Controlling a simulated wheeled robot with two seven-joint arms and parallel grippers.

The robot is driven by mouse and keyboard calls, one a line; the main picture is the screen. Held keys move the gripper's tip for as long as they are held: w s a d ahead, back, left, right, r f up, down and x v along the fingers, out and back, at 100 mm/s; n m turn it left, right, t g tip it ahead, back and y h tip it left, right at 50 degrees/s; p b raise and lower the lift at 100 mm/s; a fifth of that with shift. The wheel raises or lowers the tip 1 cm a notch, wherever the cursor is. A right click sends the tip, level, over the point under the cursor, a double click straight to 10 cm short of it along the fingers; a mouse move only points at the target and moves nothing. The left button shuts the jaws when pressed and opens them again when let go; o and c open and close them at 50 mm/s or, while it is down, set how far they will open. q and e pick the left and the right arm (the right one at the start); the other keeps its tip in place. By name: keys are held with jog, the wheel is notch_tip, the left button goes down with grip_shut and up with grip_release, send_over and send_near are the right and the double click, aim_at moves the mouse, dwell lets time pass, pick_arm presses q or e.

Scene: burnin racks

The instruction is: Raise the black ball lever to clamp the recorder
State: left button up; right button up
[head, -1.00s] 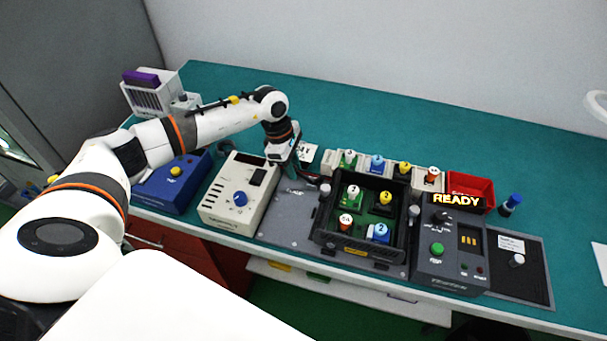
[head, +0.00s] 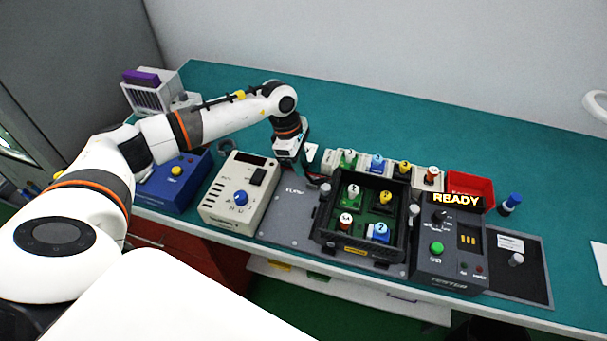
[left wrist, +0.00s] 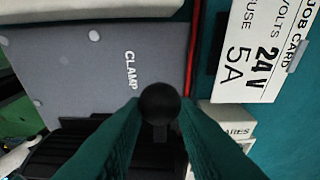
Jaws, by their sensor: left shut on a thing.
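My left gripper (head: 313,180) is at the back edge of the grey plate (head: 290,215), near the back left corner of the black open box (head: 325,237). In the left wrist view, its two green fingers (left wrist: 160,112) are shut on the black ball (left wrist: 160,101) of the lever. The lever's short stem shows below the ball. The word CLAMP is on the grey plate (left wrist: 90,65) beside it. The ball is hard to make out in the head view. The box, which may be the recorder, holds several coloured, numbered parts. My right gripper is out of view.
A beige box with a blue knob (head: 238,198) stands left of the plate. A tester reading READY (head: 456,199) stands on the right. Several numbered spares and a red bin (head: 470,186) stand behind. A job card (left wrist: 262,45) lies near the lever.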

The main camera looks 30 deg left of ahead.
aim_at(321, 180)
pick_arm(q)
jog(key=shift+w+d+r, duration=0.15)
jog(key=shift+d+r, duration=0.05)
jog(key=shift+d, duration=0.35)
jog(key=shift+w+d+r, duration=0.15)
jog(key=shift+d, duration=0.4)
grip_shut()
jog(key=shift+d, duration=0.15)
jog(key=shift+w+d+b, duration=0.1)
jog(key=shift+d+b, duration=0.35)
jog(key=shift+w+d, duration=0.1)
jog(key=shift+d, duration=0.25)
jog(key=o, duration=0.7)
grip_release()
